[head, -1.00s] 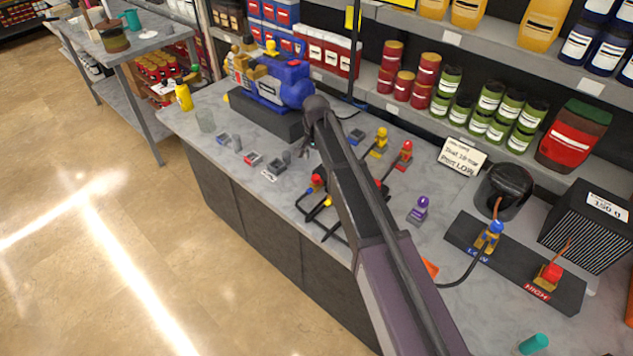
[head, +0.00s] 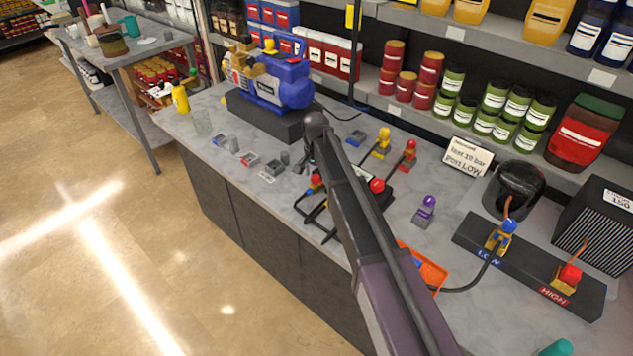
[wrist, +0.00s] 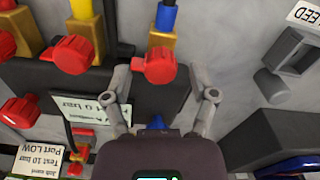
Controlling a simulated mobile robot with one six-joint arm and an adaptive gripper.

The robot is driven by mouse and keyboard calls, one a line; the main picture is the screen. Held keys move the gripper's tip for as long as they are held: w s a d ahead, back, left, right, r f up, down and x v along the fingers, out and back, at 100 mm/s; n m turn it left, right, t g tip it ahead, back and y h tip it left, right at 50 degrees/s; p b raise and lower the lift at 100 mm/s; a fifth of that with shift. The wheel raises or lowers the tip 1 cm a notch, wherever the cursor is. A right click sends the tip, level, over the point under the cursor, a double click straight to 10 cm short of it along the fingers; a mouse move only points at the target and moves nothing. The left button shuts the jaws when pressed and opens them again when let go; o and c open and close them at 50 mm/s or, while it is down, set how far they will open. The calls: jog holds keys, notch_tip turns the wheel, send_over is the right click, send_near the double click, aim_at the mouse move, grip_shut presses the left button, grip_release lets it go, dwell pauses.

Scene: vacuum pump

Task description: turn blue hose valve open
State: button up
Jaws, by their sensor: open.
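In the wrist view, the blue hose (wrist: 167,16) runs into a brass fitting (wrist: 162,40) with a red valve knob (wrist: 160,65). My gripper (wrist: 168,74) is open, with one finger on each side of this knob. I cannot tell whether the fingers touch it. Beside it are a yellow hose (wrist: 82,8) with its own red knob (wrist: 73,53) and further red knobs at the left. In the head view, my arm covers much of the manifold; a red knob (head: 377,185) shows beside the arm. My gripper is mostly hidden there.
The blue vacuum pump (head: 283,82) stands on a dark block at the back left of the bench. A purple-topped fitting (head: 425,208), an orange tray (head: 432,274) and the LOW/HIGH block (head: 535,270) lie to the right. A grey bracket (wrist: 290,52) is right of my gripper.

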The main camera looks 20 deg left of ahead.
jog(key=shift+f, duration=0.45)
jog(key=shift+c, duration=0.2)
